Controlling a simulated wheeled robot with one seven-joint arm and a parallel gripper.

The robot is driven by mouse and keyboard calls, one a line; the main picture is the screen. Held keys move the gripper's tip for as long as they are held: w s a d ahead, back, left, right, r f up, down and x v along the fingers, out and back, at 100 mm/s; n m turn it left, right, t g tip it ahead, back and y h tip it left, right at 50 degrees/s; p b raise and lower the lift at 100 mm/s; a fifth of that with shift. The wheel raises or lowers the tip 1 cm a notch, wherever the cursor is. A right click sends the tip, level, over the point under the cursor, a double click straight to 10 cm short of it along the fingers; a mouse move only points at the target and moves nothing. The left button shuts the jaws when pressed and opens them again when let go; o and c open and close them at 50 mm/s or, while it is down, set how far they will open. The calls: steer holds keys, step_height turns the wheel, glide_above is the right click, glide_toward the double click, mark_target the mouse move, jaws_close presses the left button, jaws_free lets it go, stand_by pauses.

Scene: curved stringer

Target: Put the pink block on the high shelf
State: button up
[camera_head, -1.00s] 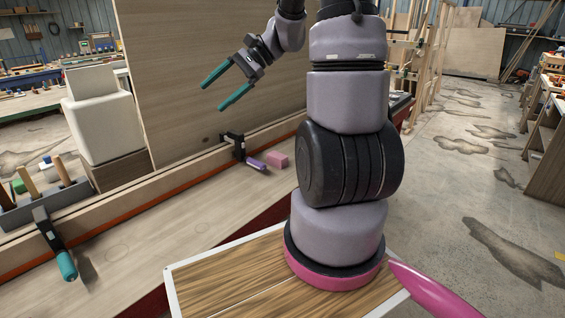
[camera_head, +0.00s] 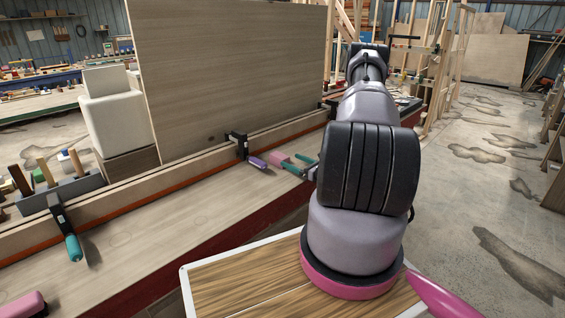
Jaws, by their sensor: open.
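The pink block (camera_head: 280,160) lies on the wooden workbench (camera_head: 190,205), just right of a clamp with a purple handle (camera_head: 257,163). My gripper (camera_head: 292,163) is low over the bench at the block's right side. Its two teal fingers are apart and point left toward the block. I cannot tell whether they touch it or stand around it. I cannot tell which surface is the high shelf; a wall shelf (camera_head: 40,17) shows far back on the left.
A tall wooden panel (camera_head: 230,75) stands along the bench's back edge. A teal-handled clamp (camera_head: 72,240) and a grey tool holder (camera_head: 62,192) are at the left. A pink object (camera_head: 22,306) is cut off at lower left. Open floor (camera_head: 460,220) lies to the right.

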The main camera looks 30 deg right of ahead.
mark_target(274, 153)
steer(key=shift+d+f, duration=0.15)
steer(key=shift+f, duration=0.25)
steer(key=x, duration=1.1)
steer(key=shift+w, duration=0.3)
jaws_close()
